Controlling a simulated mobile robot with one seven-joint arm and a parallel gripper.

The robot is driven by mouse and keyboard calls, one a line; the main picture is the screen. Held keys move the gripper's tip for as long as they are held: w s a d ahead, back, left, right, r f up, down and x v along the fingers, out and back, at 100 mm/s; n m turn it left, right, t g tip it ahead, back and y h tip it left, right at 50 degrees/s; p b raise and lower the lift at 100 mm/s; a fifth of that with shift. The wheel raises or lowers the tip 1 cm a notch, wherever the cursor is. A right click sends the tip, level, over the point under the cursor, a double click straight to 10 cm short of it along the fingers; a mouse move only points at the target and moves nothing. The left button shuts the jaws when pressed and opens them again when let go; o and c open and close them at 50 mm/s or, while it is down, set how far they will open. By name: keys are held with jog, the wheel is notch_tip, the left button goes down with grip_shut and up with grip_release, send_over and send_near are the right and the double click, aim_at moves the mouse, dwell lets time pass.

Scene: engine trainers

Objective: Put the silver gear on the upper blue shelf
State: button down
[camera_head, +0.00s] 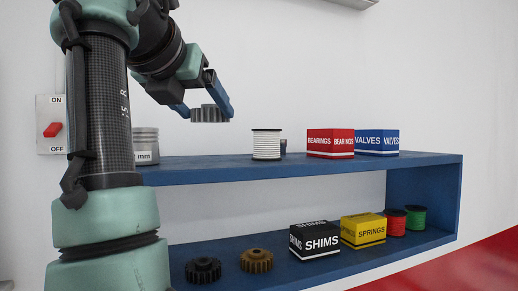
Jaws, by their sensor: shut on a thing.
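The silver gear (210,115) is a grey toothed disc held in the air above the upper blue shelf, left of the white spool. My gripper (206,110) has blue fingers and is shut on the silver gear. The gear looks level, with a gap between it and the shelf surface. The upper blue shelf (210,172) is the top board of a blue two-level unit. Part of its left end is hidden behind my arm.
On the upper shelf stand a metal cylinder (146,147), a white spool (266,145), a red bearings box (330,142) and a blue valves box (377,142). Bare shelf lies between cylinder and spool. Below are dark (203,270) and brown gears (257,260), boxes and spools.

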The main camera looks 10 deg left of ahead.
aim_at(205, 166)
jog(key=f, duration=0.1)
jog(key=w+f, duration=0.1)
jog(key=shift+w+f, duration=0.15)
jog(key=shift+f, duration=0.15)
jog(key=f, duration=0.1)
jog(key=f+p, duration=0.1)
jog(key=f, duration=0.1)
jog(key=shift+s+f, duration=0.1)
jog(key=shift+s, duration=0.3)
jog(key=shift+w+f, duration=0.25)
jog(key=shift+f, duration=0.2)
jog(key=shift+s, duration=0.1)
